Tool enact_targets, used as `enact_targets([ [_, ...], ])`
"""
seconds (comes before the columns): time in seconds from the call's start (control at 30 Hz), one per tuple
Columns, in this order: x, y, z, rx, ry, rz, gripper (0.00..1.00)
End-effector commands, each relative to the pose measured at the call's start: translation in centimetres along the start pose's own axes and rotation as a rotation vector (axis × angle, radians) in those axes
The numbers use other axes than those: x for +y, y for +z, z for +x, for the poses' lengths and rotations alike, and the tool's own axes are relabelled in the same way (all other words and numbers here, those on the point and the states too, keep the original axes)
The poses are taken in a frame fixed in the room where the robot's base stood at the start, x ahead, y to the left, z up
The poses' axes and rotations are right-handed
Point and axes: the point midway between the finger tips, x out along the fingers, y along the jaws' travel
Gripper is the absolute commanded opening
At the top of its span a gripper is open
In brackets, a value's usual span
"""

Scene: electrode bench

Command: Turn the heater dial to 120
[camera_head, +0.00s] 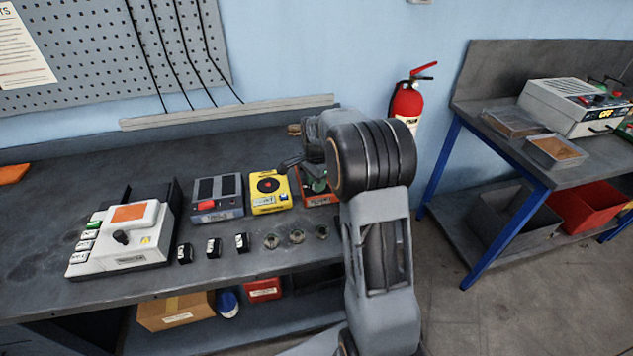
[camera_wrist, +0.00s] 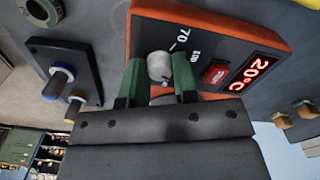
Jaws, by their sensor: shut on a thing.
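The heater (camera_head: 331,199) is an orange-red box on the bench, largely hidden behind my arm in the head view. In the wrist view the heater (camera_wrist: 272,38) shows a dark face with an orange border, a red switch (camera_wrist: 214,74) and a lit red display (camera_wrist: 250,74) that appears to read 20°C. Its grey round dial (camera_wrist: 160,67) sits between the two green fingers of my gripper (camera_wrist: 160,84), which is shut on it. Marks, one seeming to read 70, are beside the dial. The dial's pointer cannot be made out.
A yellow box (camera_head: 268,204) and a grey box (camera_head: 217,211) stand left of the heater. A white instrument (camera_head: 120,258) is further left. Several small round parts lie in front. In the wrist view, a dark panel with blue and yellow posts (camera_wrist: 62,74) is close by.

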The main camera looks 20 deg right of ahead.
Motion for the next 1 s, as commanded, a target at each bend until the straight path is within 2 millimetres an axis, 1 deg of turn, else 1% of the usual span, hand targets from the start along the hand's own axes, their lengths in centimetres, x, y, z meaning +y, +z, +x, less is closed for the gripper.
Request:
enact_targets([
  [0.03, 0.0, -0.1, -0.1, 0.002, -0.002, 0.0, 0.29],
  [0.27, 0.0, 0.0, 0.0, 0.001, -0.001, -0.001, 0.51],
  [0.3, 0.0, 0.0, 0.0, 0.001, -0.001, -0.001, 0.53],
  [0.57, 0.0, 0.0, -0.3, 0.001, -0.001, -0.001, 0.53],
  [0.67, 0.0, 0.0, -1.2, 0.001, -0.002, -0.001, 0.53],
  [0.77, -0.1, 0.0, -2.9, 0.002, -0.005, -0.001, 0.53],
  [1.0, -0.1, 0.0, -7.9, 0.002, -0.005, -0.001, 0.53],
])
